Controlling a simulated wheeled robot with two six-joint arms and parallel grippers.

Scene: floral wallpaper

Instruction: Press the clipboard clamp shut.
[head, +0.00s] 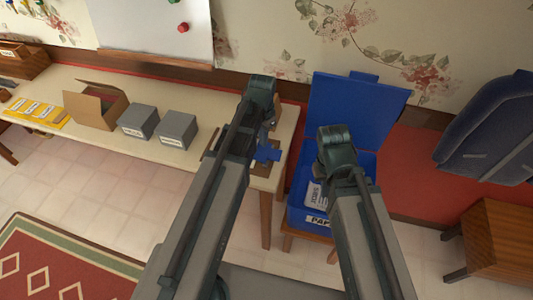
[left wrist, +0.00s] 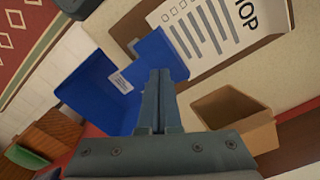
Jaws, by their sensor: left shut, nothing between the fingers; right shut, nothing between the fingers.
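A brown clipboard (left wrist: 128,28) with a printed white sheet (left wrist: 215,22) lies at the top right of the left wrist view. A blue piece (left wrist: 160,52), which looks like its clamp, reaches from the board's edge. I cannot tell how far the clamp stands open. In the head view a blue piece (head: 268,154) shows beside my left arm at the table's right end; my arm hides most of the clipboard. My left gripper (left wrist: 155,80) is shut and empty, its tips overlapping the blue piece in the picture; contact cannot be told. My right gripper is hidden behind its arm.
A blue bin (head: 352,110) with its lid up stands right of the table (head: 90,90). Grey boxes (head: 178,130) and a cardboard box (head: 98,106) stand further left on the table. Another open cardboard box (left wrist: 235,115) shows near the clipboard in the left wrist view.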

